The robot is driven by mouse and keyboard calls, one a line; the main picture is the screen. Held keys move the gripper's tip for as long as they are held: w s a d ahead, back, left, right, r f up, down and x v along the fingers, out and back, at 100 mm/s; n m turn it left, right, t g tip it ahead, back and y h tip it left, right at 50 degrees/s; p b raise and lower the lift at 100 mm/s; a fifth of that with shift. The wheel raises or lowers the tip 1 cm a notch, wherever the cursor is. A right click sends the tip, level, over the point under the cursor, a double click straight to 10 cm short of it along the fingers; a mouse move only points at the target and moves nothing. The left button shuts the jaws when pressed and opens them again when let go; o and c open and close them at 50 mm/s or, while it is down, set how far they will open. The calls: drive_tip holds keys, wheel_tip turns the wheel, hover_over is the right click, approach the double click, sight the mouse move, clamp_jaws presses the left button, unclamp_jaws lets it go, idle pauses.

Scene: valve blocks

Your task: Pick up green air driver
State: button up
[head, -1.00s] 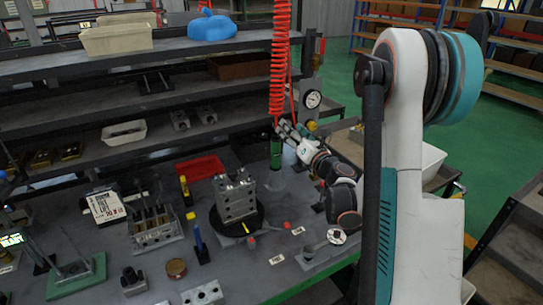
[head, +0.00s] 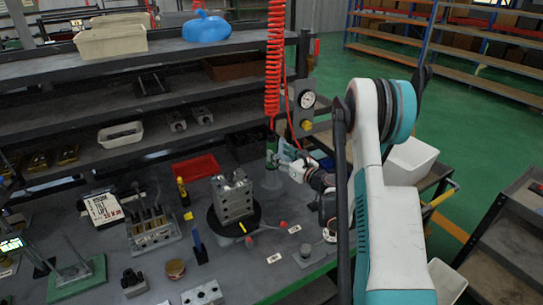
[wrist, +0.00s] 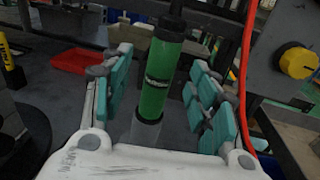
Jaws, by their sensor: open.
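The green air driver (wrist: 160,75) stands upright in a clear, cup-like holder (wrist: 146,131), with a dark upper end. My gripper (wrist: 160,88) is open, with teal finger pads on the left and right of the driver. Gaps show on both sides, so the pads look apart from it. In the head view the driver (head: 271,148) is a thin green upright shape at the back right of the bench, below the red coiled hose. My gripper (head: 285,155) is beside it there, and its fingers are partly hard to make out.
A red coiled hose (head: 274,60) hangs above the driver. A gauge with a yellow knob (head: 307,125) stands close on the right. A red tray (head: 195,168) and a metal valve block (head: 233,197) on a round black base lie to the left. Shelves (head: 130,105) rise behind.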

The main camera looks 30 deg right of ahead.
sight(275, 149)
drive_tip(key=shift+w+a+b, duration=0.2)
drive_tip(key=shift+w+b, duration=0.2)
drive_tip(key=shift+w, duration=1.15)
drive_tip(key=shift+w+a+b, duration=0.2)
drive_tip(key=shift+w+b, duration=0.2)
drive_tip(key=shift+w, duration=1.1)
drive_tip(key=shift+r, duration=0.1)
clamp_jaws()
